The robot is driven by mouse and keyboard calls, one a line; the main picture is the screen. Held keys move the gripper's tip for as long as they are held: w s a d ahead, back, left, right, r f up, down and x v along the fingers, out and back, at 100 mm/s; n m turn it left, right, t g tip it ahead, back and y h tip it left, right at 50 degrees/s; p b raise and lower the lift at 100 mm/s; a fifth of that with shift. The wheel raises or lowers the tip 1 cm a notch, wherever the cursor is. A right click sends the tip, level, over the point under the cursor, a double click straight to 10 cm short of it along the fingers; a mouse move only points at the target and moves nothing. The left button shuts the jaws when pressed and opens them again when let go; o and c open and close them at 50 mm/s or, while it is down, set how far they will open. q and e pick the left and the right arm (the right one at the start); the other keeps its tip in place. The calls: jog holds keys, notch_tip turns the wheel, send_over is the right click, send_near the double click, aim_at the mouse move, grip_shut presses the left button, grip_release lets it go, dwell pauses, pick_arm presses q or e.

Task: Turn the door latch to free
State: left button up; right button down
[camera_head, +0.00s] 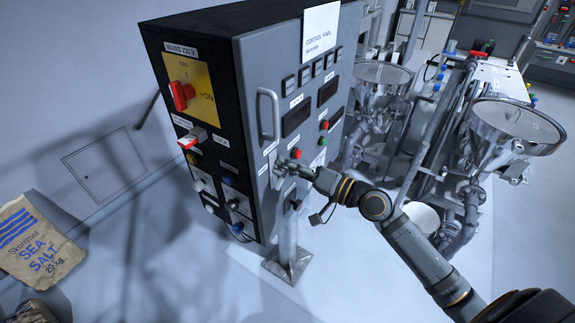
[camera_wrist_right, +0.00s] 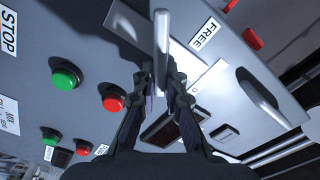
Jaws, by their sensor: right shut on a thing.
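The control panel door (camera_head: 290,100) is grey and carries a light grey latch lever (camera_wrist_right: 161,38). In the right wrist view the lever runs from the top of the picture down between the fingertips. My right gripper (camera_head: 292,169) is at the lower part of the door; in its wrist view its fingers (camera_wrist_right: 161,82) are shut on the lever from both sides. A FREE label (camera_wrist_right: 204,34) is to the right of the lever. A second label beside the fingers is partly hidden. In the head view the gripper mostly covers the latch. My left gripper is not in view.
A door pull handle (camera_head: 268,114) stands out above the gripper. Green (camera_wrist_right: 65,78) and red (camera_wrist_right: 113,100) buttons are close by the fingers. Steel hoppers (camera_head: 515,125) and pipes stand right of the cabinet.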

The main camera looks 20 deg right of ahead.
jog(key=m, duration=0.3)
jog(key=shift+w+d+f+m, duration=0.15)
jog(key=shift+f+m, duration=0.15)
jog(key=shift+f, duration=0.05)
jog(key=shift+f+m+p, duration=0.2)
jog(key=shift+m+p, duration=0.05)
jog(key=shift+m, duration=0.55)
jog(key=shift+f+m+p, duration=0.2)
jog(key=shift+m+p, duration=0.05)
jog(key=shift+m, duration=0.55)
jog(key=c, duration=1.4)
grip_release()
notch_tip(320, 180, up, 10)
jog(key=shift+f, duration=0.1)
